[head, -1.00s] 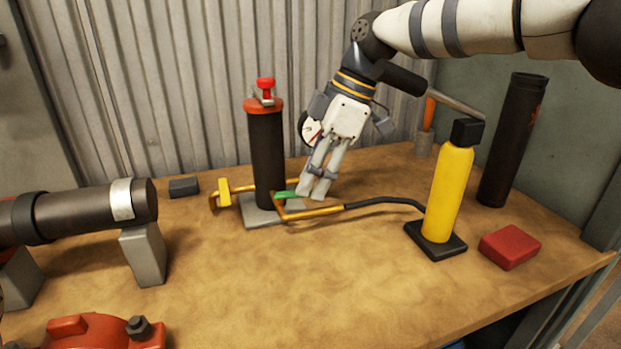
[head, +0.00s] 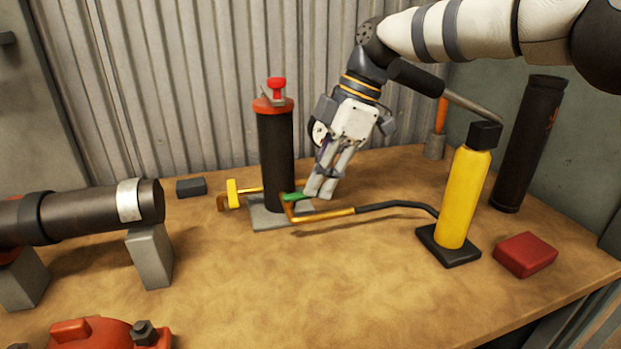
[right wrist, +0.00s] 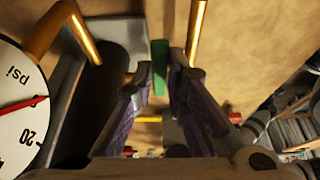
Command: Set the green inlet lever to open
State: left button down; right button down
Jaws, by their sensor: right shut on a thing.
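The green inlet lever (head: 292,197) sits at the foot of the dark riser cylinder (head: 276,160), above the brass pipe (head: 325,214). My right gripper (head: 320,188) reaches down beside the cylinder, its fingertips at the lever's right end. In the right wrist view the green lever (right wrist: 160,58) stands lengthwise between the fingertips (right wrist: 164,82), and the gripper is shut on it. The fingers hide part of the lever in the head view. My left gripper is in neither current view.
A psi gauge (right wrist: 18,110) is close to the gripper in the wrist view. A yellow handle (head: 233,193) is left of the cylinder. A hose (head: 395,205) runs to a yellow pump (head: 463,198). A red block (head: 525,254) lies right. The front middle of the table is clear.

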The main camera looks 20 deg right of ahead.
jog(key=c, duration=1.6)
grip_release()
jog(key=v, duration=1.2)
